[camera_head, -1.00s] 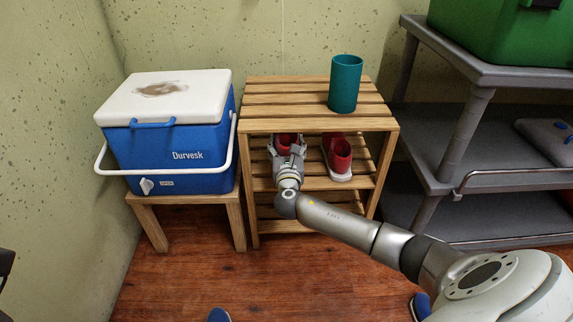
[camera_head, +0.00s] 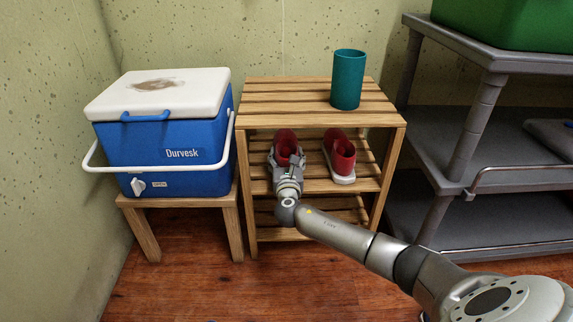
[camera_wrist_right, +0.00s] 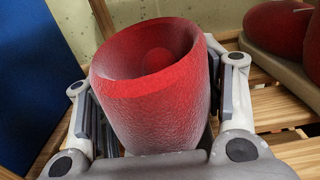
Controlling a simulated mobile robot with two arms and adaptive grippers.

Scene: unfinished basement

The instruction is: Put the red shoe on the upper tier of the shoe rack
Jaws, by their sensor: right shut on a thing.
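A red shoe (camera_head: 286,140) sits on the left of the slatted shelf just below the top of the wooden rack (camera_head: 270,107). My right gripper (camera_head: 287,160) reaches in from the front and is shut on this shoe. In the right wrist view the red shoe (camera_wrist_right: 150,95) stands between the two fingers, its opening facing up. Whether its sole touches the slats is hidden. A second red shoe (camera_head: 342,156) with a pale sole stands on the same shelf, just right of the gripper. My left gripper is not in view.
A teal cup (camera_head: 347,80) stands on the rack's top. A blue cooler (camera_head: 165,150) with a white lid sits on a small wooden stand (camera_head: 230,212) at the left. A grey shelf unit (camera_head: 490,150) with a green box (camera_head: 515,22) stands at the right.

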